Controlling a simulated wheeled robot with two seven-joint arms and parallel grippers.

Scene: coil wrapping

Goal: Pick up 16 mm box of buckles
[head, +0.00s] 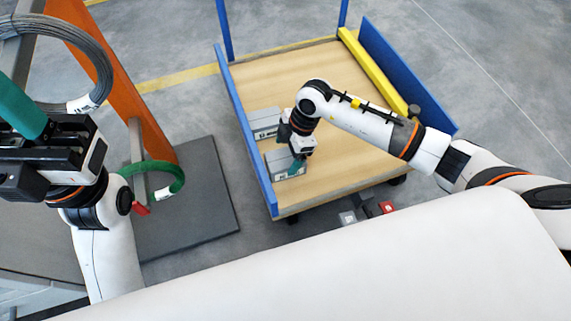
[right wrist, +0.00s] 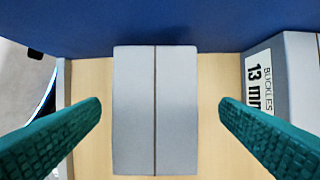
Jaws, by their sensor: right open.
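A grey closed box (right wrist: 135,115) with a seam down its lid stands on the cart bed, between my right gripper's fingers in the right wrist view. Its size marking is not readable; in the head view this near box (head: 285,174) is partly hidden by my gripper. A second grey box (right wrist: 292,75), labelled "BUCKLES 13 mm", stands to its right; in the head view it is the farther box (head: 263,122). My right gripper (head: 297,165) is open, its teal fingers apart on either side of the near box. My left gripper (head: 24,108) is at the far left, its jaw opening unclear.
The wooden cart bed (head: 345,170) has blue side walls (head: 244,125) and a yellow bar (head: 372,72) along the far right. A wire coil (head: 100,55) hangs by an orange post (head: 125,85). A green coil (head: 172,172) is below it. The bed's middle is clear.

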